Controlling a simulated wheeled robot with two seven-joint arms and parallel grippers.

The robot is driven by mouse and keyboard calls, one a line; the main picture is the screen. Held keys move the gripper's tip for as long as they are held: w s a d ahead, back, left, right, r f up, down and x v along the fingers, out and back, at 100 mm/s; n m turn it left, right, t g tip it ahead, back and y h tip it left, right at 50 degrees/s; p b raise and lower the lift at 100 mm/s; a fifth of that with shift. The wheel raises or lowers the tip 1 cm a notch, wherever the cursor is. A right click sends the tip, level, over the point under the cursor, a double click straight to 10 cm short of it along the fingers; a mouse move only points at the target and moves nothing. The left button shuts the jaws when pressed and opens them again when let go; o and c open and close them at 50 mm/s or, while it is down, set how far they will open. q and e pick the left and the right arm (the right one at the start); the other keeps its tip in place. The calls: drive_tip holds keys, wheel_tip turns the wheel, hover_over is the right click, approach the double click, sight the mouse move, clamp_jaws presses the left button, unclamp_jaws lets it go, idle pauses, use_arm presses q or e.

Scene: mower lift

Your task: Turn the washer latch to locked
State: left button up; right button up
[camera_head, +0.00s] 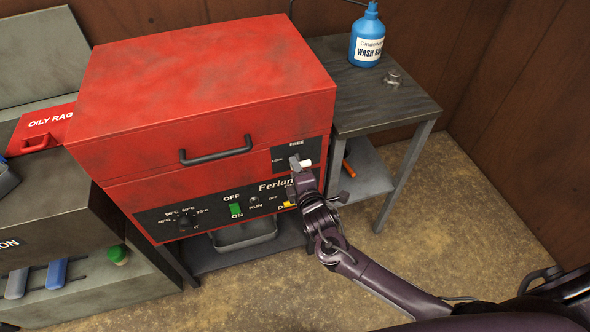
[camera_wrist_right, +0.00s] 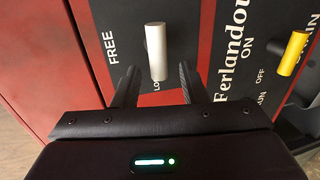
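The red washer (camera_head: 200,90) has its lid down. Its latch handle (camera_wrist_right: 155,50) is a pale cylinder on a black plate at the right of its front; it also shows in the head view (camera_head: 306,164). In the wrist view the FREE label is left of the handle, and a partly hidden label starting "LO" is at its lower end. I cannot tell for sure which label the latch is set to. My right gripper (camera_wrist_right: 157,76) is open at the latch, one finger on each side of the handle, with gaps showing. My left gripper is not in view.
The front panel has a yellow drain handle (camera_wrist_right: 293,53), a green switch (camera_head: 236,209) and a dial (camera_head: 186,221). A black lid handle (camera_head: 216,151) is left of the latch. A side table (camera_head: 350,110) at right carries a blue bottle (camera_head: 368,40). The floor at right is clear.

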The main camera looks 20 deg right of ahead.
drive_tip(key=s+r, duration=0.1)
drive_tip(key=s, duration=0.6)
drive_tip(key=shift+r, duration=0.2)
drive_tip(key=shift+d, duration=0.1)
drive_tip(key=s+d+f+m+g+h, duration=0.1)
drive_tip(key=s+d+f+m+g, duration=0.2)
drive_tip(key=f, duration=0.6)
drive_tip(key=s+d+f+m+g, duration=0.2)
drive_tip(key=s+f, duration=0.3)
drive_tip(key=f, duration=0.4)
drive_tip(key=s+d+f+m+g+h, duration=0.1)
drive_tip(key=s+d+f+m+g, duration=0.2)
drive_tip(key=f, duration=0.6)
drive_tip(key=s+f+m+g, duration=0.2)
drive_tip(key=s+f, duration=0.3)
drive_tip(key=s, duration=0.5)
drive_tip(key=s+f+m+g+y, duration=0.1)
drive_tip(key=s+f, duration=0.4)
drive_tip(key=s, duration=0.5)
drive_tip(key=s+f+m+g, duration=0.3)
drive_tip(key=s+f+m, duration=0.2)
drive_tip(key=s, duration=0.5)
drive_tip(key=shift+s+a+f+g, duration=0.2)
drive_tip(key=shift+a+f+g, duration=0.05)
drive_tip(key=shift+a+g, duration=0.15)
